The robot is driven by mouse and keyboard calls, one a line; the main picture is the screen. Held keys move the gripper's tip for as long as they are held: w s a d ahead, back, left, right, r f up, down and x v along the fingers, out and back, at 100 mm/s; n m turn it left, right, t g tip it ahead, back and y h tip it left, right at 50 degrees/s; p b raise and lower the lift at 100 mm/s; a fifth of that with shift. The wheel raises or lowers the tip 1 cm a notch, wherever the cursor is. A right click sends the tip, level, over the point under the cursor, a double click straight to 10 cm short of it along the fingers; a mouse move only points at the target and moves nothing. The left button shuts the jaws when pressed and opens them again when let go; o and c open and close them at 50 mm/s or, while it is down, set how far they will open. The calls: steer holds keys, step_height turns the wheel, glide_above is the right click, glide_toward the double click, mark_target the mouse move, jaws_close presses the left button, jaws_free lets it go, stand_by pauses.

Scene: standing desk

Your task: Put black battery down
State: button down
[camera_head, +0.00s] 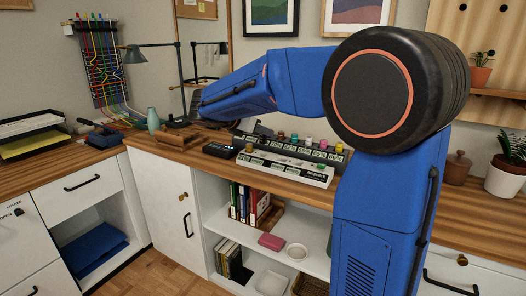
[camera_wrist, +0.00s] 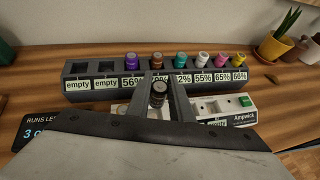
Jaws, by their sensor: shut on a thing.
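The black battery (camera_wrist: 158,94) stands between the fingers of my gripper (camera_wrist: 158,88) in the wrist view, and the gripper is shut on it. Behind it is a dark rack (camera_wrist: 68,86) with slots labelled "empty" and percentages. Two left slots look empty; purple, brown, teal, white, pink and yellow batteries stand in others. A white Ampwick charger (camera_wrist: 240,116) lies on the near side of the rack, partly hidden by my gripper, with a green battery (camera_wrist: 246,101) at its right end. Whether the black battery touches anything below is hidden.
A black display (camera_wrist: 36,128) with text lies left of the charger. Potted plants (camera_wrist: 272,46) stand at the right on the wooden desk. In the head view, the white charger (camera_head: 285,172) sits near the desk's front edge, and a desk lamp (camera_head: 135,55) stands farther left.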

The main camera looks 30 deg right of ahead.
steer(key=shift+f, duration=3.05)
steer(key=c, duration=1.9)
jaws_free()
steer(key=shift+f, duration=0.15)
steer(key=shift+o, duration=0.2)
